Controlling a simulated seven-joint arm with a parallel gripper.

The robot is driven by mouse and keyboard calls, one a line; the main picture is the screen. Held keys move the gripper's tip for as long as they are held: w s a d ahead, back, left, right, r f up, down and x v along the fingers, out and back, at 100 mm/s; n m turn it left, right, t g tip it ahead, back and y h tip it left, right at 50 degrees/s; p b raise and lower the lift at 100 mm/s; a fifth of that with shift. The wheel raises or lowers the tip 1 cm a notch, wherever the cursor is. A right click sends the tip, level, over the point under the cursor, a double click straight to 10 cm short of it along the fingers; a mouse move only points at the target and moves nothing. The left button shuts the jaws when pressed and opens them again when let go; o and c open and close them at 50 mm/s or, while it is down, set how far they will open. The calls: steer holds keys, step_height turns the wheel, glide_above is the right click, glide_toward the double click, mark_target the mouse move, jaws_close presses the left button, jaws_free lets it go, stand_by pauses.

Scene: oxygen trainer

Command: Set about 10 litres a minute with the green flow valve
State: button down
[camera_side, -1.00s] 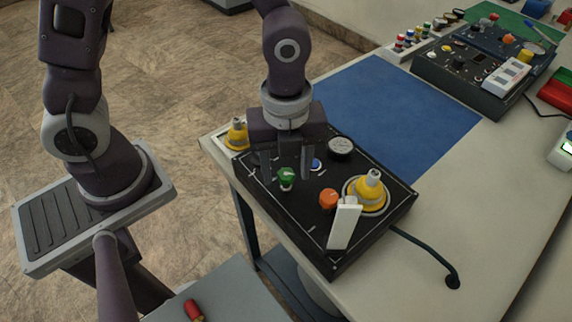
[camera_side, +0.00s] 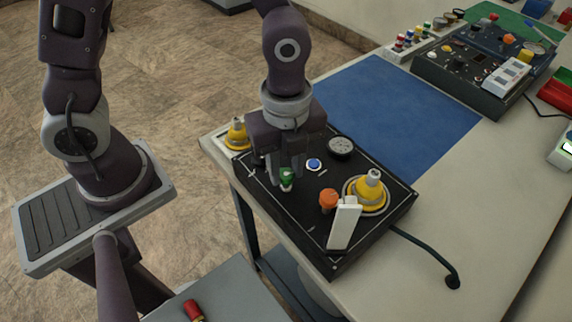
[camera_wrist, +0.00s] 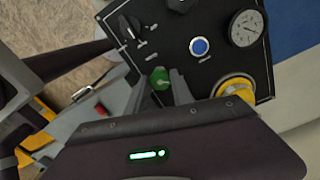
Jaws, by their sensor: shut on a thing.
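The green flow valve (camera_side: 286,179) is a small green knob near the left front of the black panel (camera_side: 302,230). In the wrist view the green knob (camera_wrist: 160,78) sits between my two fingertips. My gripper (camera_side: 287,172) points down at the panel and is shut on the green knob, a finger on either side. The knob's lower part is hidden by the fingers in the wrist view. A round white-faced gauge (camera_side: 340,147) is on the panel; it also shows in the wrist view (camera_wrist: 246,27). Its reading is too small to tell.
A blue button (camera_side: 314,164), an orange knob (camera_side: 328,199), a yellow fitting (camera_side: 369,189) and a white lever (camera_side: 344,225) stand on the panel to the right. Another yellow fitting (camera_side: 237,134) is behind at left. The blue mat (camera_side: 400,115) is clear.

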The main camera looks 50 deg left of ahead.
steer(key=n, duration=1.4)
steer(key=shift+n, duration=0.3)
steer(key=n, duration=0.4)
steer(key=shift+n, duration=0.3)
steer(key=n, duration=0.4)
steer(key=shift+n, duration=0.4)
steer(key=c, duration=1.1)
jaws_free()
